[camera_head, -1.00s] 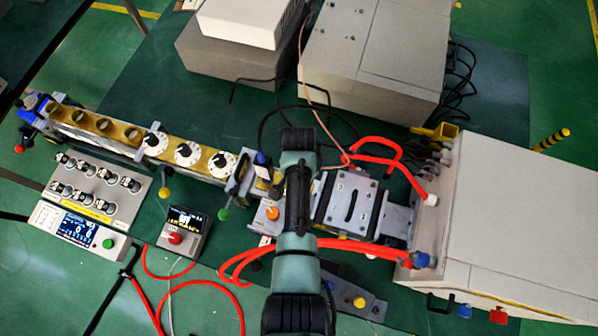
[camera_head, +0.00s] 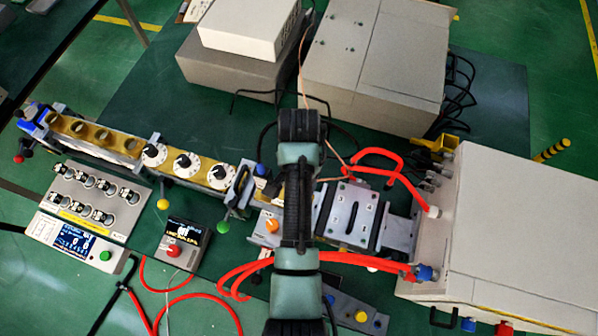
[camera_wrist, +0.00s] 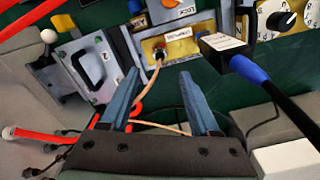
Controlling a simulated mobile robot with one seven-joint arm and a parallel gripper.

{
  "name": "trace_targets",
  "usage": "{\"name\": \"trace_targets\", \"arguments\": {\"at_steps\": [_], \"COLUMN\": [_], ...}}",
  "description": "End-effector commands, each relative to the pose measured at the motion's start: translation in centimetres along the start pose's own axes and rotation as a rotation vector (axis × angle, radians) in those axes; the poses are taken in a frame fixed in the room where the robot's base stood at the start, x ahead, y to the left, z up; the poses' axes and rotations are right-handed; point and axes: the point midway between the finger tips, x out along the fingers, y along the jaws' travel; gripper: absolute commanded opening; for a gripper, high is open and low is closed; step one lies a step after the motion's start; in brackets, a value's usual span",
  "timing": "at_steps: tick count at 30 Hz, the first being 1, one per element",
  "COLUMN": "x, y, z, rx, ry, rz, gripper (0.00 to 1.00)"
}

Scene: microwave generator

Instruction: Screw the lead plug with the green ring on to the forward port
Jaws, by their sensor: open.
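My gripper (camera_wrist: 159,73) is open in the wrist view, its two blue fingers apart with nothing clearly held between them. A thin copper-coloured lead (camera_wrist: 157,72) runs up between the fingers to a small dark plug (camera_wrist: 159,54) at a brass panel (camera_wrist: 181,47); I cannot make out a green ring on it. I cannot tell which is the forward port. In the head view my arm covers the panel and the fingers; the copper-coloured lead (camera_head: 302,66) shows beyond the arm.
A black box with a white label (camera_wrist: 222,42) and a blue-sleeved black cable (camera_wrist: 250,69) lie right of the fingers in the wrist view. Thick red hoses (camera_head: 330,247) run close beside my arm. A large grey cabinet (camera_head: 510,230) stands at the right.

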Motion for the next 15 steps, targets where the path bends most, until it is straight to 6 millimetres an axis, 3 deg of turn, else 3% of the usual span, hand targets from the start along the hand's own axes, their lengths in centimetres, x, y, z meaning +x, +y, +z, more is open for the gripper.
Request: {"name": "trace_targets", "arguments": {"at_steps": [6, 15], "x": [-3.1, -4.0], "y": [-0.1, 0.0], "z": [-0.1, 0.0], "rx": [0.000, 0.000], "ry": [0.003, 0.001], "rz": [-0.002, 0.000], "gripper": [0.62, 0.62]}}
